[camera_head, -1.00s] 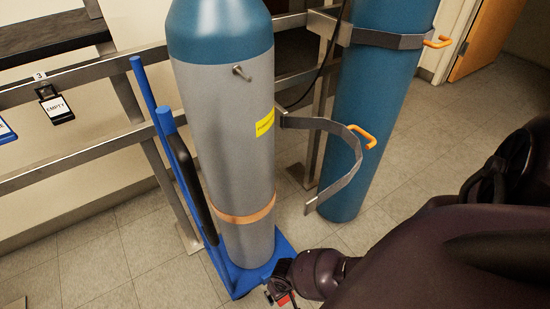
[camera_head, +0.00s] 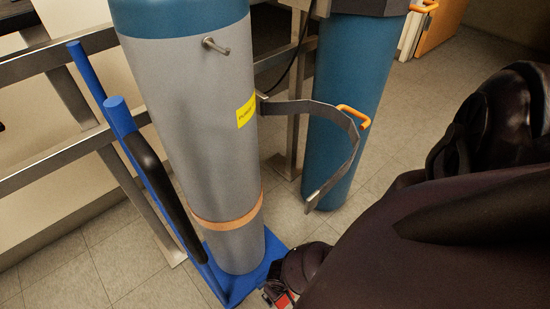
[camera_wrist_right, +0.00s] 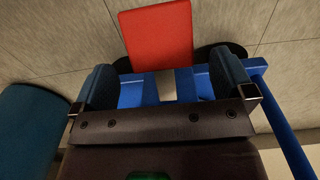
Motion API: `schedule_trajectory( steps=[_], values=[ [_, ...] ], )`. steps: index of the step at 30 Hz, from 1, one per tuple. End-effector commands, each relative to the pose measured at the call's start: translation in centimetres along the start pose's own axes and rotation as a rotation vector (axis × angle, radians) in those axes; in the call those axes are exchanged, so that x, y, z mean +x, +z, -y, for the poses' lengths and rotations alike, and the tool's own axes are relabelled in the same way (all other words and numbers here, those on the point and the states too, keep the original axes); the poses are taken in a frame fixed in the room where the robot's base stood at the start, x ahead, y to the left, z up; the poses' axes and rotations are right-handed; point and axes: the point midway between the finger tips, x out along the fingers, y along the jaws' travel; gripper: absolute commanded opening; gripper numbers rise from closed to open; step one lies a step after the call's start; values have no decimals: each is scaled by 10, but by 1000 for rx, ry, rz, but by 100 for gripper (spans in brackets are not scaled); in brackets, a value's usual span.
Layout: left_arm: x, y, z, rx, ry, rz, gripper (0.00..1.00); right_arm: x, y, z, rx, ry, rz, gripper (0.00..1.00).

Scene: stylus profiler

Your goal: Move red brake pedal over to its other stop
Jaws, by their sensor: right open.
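The red brake pedal (camera_wrist_right: 158,40) shows as a flat red plate at the top of the right wrist view, joined to the blue cart by a grey piece. My right gripper (camera_wrist_right: 163,76) is open, with its two dark fingers apart on either side of the pedal's near end. The pedal lies beyond the fingertips and is not gripped. In the head view a small red patch of the pedal (camera_head: 283,300) shows by my right gripper (camera_head: 274,291), low beside the cart base; my arm hides most of it. My left gripper is not in view.
The blue cart (camera_head: 232,286) carries a grey and blue gas cylinder (camera_head: 190,120) with a tan strap. A second blue cylinder (camera_head: 345,100) stands behind, near a metal rail (camera_head: 60,155).

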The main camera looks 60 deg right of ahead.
Motion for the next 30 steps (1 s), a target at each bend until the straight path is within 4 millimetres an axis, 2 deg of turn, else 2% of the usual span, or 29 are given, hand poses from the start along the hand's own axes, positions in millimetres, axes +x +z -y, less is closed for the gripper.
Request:
schedule_trajectory(
  steps=[1, 7, 22, 30],
  values=[
    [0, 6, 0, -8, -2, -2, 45, 12, 6, -2, 0, 4, 10, 100],
    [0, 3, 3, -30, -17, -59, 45, 29, 4, -1, 0, 3, 6, 100],
    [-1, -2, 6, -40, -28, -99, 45, 34, -1, 0, 0, 0, -3, 100],
    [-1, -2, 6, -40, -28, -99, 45, 34, -1, 0, 0, 0, -2, 60]
  ],
)
